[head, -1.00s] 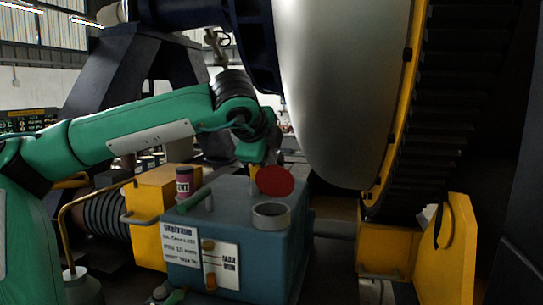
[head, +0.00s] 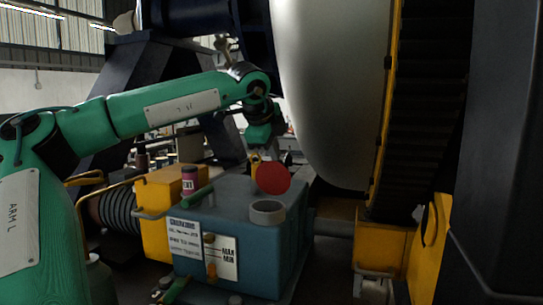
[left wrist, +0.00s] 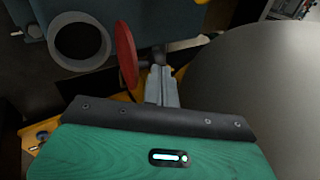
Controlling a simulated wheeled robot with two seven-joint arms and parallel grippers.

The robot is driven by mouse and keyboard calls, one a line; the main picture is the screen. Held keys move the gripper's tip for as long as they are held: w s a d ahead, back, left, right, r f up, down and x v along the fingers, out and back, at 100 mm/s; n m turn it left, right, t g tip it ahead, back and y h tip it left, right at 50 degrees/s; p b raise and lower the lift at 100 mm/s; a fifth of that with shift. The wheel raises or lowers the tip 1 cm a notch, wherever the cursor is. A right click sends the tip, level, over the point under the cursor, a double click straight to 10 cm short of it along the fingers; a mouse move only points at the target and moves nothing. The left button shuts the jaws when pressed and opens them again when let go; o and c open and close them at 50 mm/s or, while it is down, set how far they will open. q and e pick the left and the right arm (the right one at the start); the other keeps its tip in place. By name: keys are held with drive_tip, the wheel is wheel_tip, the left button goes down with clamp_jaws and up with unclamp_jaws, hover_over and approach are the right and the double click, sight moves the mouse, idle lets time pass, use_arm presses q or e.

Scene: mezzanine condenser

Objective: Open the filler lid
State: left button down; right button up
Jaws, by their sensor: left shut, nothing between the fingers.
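The round red filler lid (head: 273,178) stands upright on the teal tank (head: 233,201), swung up behind the grey filler neck (head: 267,211). The neck's open mouth is uncovered. In the left wrist view the lid (left wrist: 126,55) is nearly edge-on, just right of the filler neck (left wrist: 80,40). My left gripper (head: 256,163) is behind the lid, its tips partly hidden by it in the head view. In the left wrist view its fingers (left wrist: 159,72) are shut and empty, close to the right of the lid. Whether they touch it I cannot tell. My right gripper is not in view.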

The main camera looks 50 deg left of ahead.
use_arm(q)
drive_tip(key=shift+w+a+f+b, duration=0.4)
drive_tip(key=shift+w+a+b, duration=0.3)
drive_tip(key=shift+w+a, duration=0.1)
drive_tip(key=shift+w, duration=0.3)
drive_tip(key=shift+r, duration=0.1)
